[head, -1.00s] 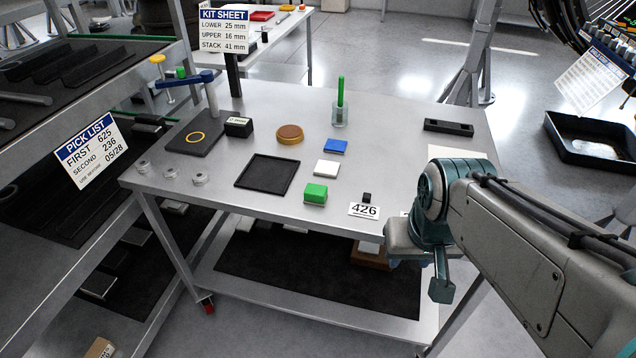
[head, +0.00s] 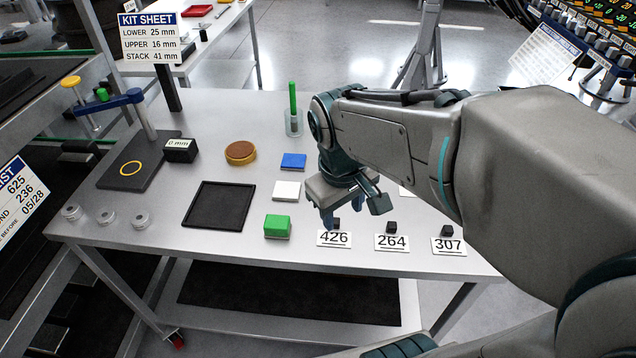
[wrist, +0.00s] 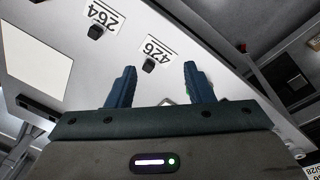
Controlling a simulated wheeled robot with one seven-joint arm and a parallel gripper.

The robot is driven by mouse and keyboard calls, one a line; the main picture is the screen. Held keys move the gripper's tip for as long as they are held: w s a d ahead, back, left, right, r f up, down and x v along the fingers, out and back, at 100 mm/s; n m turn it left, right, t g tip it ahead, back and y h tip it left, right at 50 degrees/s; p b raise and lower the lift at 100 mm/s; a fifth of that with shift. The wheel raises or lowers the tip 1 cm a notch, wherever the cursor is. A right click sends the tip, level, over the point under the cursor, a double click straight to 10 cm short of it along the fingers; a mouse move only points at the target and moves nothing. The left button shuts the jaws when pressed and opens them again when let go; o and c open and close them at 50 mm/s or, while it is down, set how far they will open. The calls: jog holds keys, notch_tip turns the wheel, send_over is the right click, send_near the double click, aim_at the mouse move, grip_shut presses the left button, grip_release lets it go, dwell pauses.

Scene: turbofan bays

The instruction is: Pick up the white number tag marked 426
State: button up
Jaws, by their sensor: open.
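The white tag marked 426 (head: 334,239) lies flat near the front edge of the grey table, with a small black block (head: 336,223) at its back edge. My gripper (head: 345,213) is above and just behind this tag in the head view, and its fingers partly cover the area around the block. In the wrist view my gripper (wrist: 158,80) has its two blue fingers apart with nothing between them. The tag marked 426 (wrist: 157,48) shows there upside down, beyond the fingertips, with its black block (wrist: 149,66) nearer the fingers.
Tags 264 (head: 392,242) and 307 (head: 449,246) lie to the right, each with a black block. A green block (head: 277,227), white square (head: 287,190), blue piece (head: 293,161) and black tray (head: 218,206) are to the left. The table's front edge is close.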

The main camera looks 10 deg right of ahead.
jog(key=w+a+f+n+g+h, duration=0.1)
jog(key=w+a+n+g+h, duration=0.15)
jog(key=w+n, duration=0.7)
send_near(335, 231)
jog(key=shift+w+d+f+n+h, duration=0.2)
jog(key=shift+d+f+n+h, duration=0.1)
jog(key=shift+f+h, duration=0.25)
jog(key=shift+w+x, duration=0.15)
jog(key=shift+x, duration=1.2)
jog(key=shift+w+x, duration=0.15)
jog(key=shift+x, duration=1.2)
grip_shut()
